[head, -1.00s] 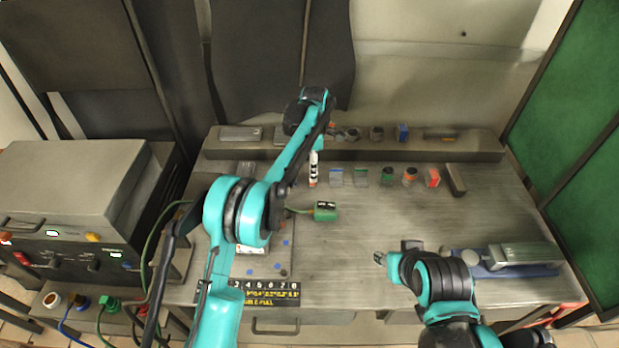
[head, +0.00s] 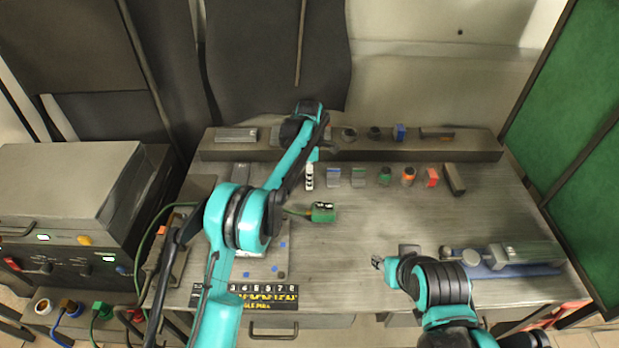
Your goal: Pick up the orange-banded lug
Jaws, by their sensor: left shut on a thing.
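A small upright white piece with dark bands (head: 309,177) stands on the metal bench at the left end of a row of small parts. It fits the place of the orange-banded lug, but its band colour is too small to tell. My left gripper (head: 315,155) is at its top, partly hidden behind my own forearm, and is shut on it. Its lower part shows below the gripper, close to the bench top. My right gripper (head: 378,262) is low over the front middle of the bench, far from the lug. Its finger gap is too small to read.
A raised shelf (head: 470,146) runs behind. A green cabled box (head: 323,213) lies in front.

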